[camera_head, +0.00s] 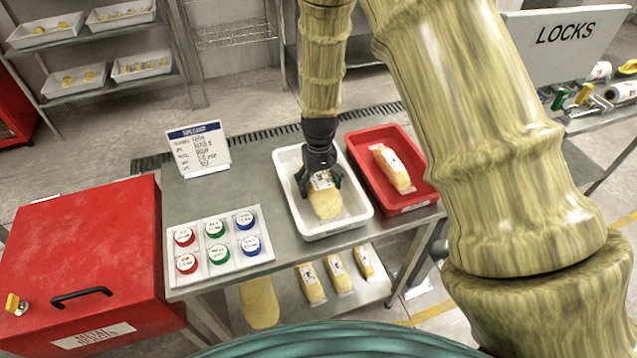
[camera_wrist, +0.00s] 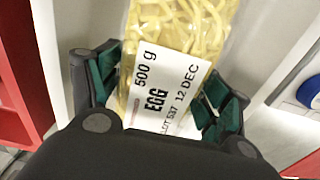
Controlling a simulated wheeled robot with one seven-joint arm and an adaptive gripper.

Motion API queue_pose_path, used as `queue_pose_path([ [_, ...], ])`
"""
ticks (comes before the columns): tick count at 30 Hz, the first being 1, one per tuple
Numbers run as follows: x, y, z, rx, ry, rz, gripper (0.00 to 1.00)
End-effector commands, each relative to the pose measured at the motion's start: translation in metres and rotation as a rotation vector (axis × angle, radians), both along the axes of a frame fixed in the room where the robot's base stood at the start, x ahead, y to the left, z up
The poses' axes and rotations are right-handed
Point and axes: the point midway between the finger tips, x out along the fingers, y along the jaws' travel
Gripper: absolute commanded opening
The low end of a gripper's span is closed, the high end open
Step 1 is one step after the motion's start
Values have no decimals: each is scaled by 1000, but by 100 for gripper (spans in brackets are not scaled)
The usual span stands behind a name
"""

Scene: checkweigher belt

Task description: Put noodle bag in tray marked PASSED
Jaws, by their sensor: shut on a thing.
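My gripper (camera_head: 319,172) points down over the white tray (camera_head: 364,208) and is shut on a noodle bag (camera_head: 326,204). The bag is clear with yellow noodles and a white label. In the wrist view the bag (camera_wrist: 185,28) sits between my green-padded fingers (camera_wrist: 163,92), and its label reads 500 g, EGG, 12 DEC. The bag is inside the white tray's outline; I cannot tell whether it touches the floor of the tray. No PASSED mark is readable on either tray.
A red tray (camera_head: 427,193) with another noodle bag (camera_head: 392,168) stands right of the white tray. A button panel (camera_head: 200,258), a sign (camera_head: 200,150) and a red box (camera_head: 90,240) are at left. Several bags (camera_head: 312,284) lie on the lower shelf.

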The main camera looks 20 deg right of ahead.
Motion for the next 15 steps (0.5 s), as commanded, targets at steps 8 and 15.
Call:
queue_pose_path([
  [8, 0, 0, -2, 0, 0, 0, 99],
  [15, 0, 0, -2, 0, 0, 0, 99],
])
